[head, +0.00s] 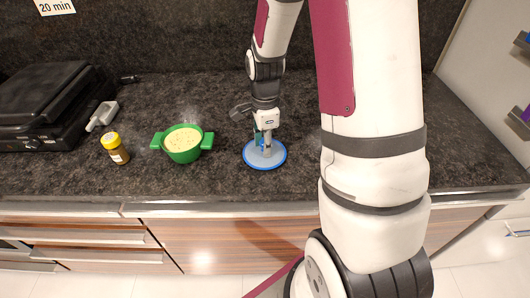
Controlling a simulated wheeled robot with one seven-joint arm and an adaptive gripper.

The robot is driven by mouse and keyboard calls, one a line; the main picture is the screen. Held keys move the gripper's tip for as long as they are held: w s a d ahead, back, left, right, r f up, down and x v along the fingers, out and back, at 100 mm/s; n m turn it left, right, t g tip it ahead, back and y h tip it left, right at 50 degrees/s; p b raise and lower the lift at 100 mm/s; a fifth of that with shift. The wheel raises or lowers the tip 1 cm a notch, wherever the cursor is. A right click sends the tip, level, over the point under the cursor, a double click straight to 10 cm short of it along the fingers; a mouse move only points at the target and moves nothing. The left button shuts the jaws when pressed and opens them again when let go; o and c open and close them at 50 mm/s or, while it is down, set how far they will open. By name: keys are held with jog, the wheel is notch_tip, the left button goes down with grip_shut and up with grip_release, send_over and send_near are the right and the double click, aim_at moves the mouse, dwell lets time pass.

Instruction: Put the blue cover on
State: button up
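The blue cover (276,162) is a round, pale blue-grey lid with a bright blue rim. It appears to lie flat on the dark counter, right of the green pot. The green pot (180,156) has two side handles and is uncovered, with pale yellow food inside. My gripper (266,148) points down at the middle of the cover, around its knob. The fingertips and the knob are small and overlap, so I cannot tell whether the fingers are closed on it.
A yellow-capped jar (116,150) stands left of the pot. A black grill (50,105) and a grey-handled utensil (102,115) are farther left. The counter (225,180) between pot and cover is clear. Its front edge runs close below them.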

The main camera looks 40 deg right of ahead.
jog(key=shift+s+a+f, duration=0.15)
jog(key=shift+s+f, duration=0.15)
jog(key=shift+f, duration=0.1)
jog(key=shift+w+r, duration=0.1)
jog(key=shift+r, duration=0.3)
grip_shut()
notch_tip(320, 180, up, 2)
jog(key=shift+w+r, duration=0.1)
jog(key=shift+r, duration=0.15)
jog(key=shift+s+a+r, duration=0.15)
jog(key=shift+s+r, duration=0.1)
jog(key=shift+s, duration=0.35)
jog(key=s+a+p, duration=0.2)
jog(key=s+p, duration=0.1)
jog(key=s, duration=0.4)
jog(key=s+a+r+p, duration=0.1)
jog(key=s+a+p, duration=0.1)
jog(key=s+p, duration=0.2)
jog(key=shift+s+a+r, duration=0.3)
jog(key=shift+s, duration=1.15)
jog(key=shift+w+p, duration=0.1)
jog(key=shift+p, duration=0.2)
